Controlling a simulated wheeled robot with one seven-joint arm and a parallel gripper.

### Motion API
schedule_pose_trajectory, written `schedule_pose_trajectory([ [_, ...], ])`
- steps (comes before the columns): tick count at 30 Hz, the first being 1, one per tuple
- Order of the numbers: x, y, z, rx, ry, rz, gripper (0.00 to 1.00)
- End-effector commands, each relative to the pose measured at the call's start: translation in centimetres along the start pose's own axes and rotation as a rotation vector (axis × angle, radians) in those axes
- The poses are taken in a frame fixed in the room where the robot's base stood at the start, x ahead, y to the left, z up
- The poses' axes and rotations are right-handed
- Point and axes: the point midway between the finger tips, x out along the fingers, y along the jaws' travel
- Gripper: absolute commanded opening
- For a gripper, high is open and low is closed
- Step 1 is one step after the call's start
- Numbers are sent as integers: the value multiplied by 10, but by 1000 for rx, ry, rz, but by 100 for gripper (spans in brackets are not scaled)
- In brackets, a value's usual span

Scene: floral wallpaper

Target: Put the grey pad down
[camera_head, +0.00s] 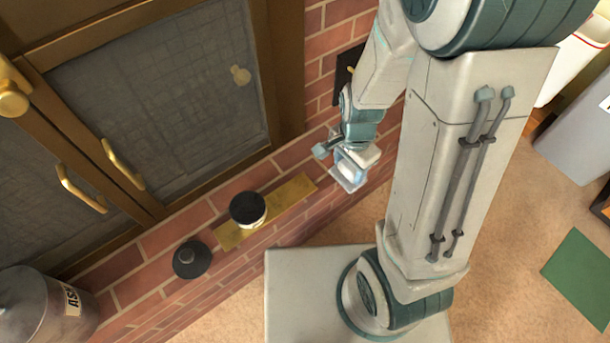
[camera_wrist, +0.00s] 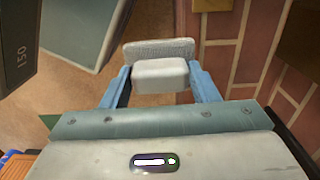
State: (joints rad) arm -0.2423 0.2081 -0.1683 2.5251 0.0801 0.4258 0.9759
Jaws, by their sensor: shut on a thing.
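The grey pad (camera_wrist: 158,47) shows in the wrist view as a flat, textured grey piece with a pale block joined to it. My gripper (camera_wrist: 162,84) has its two blue fingers closed on the sides of the pale block. In the head view, my gripper (camera_head: 350,163) is at the centre, by the brick ledge and right of the brass plate. The pad (camera_head: 347,184) shows there as a small pale piece at the fingertips. I cannot tell its exact height above the ledge.
A brick ledge (camera_head: 160,240) runs below the glass fireplace doors (camera_head: 165,95). On it are a brass plate (camera_head: 290,192), a black-topped pot (camera_head: 247,208) and a dark round object (camera_head: 191,259). An ash bucket (camera_head: 30,305) stands lower left. A green mat (camera_head: 580,275) lies right.

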Motion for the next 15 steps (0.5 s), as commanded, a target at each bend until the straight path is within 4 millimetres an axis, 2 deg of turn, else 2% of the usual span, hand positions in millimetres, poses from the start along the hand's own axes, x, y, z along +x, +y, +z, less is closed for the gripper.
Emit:
schedule_pose_trajectory([
  [4,-2,-5,-5,-23,7,-14,36],
  [15,0,-8,-3,-26,6,-12,36],
])
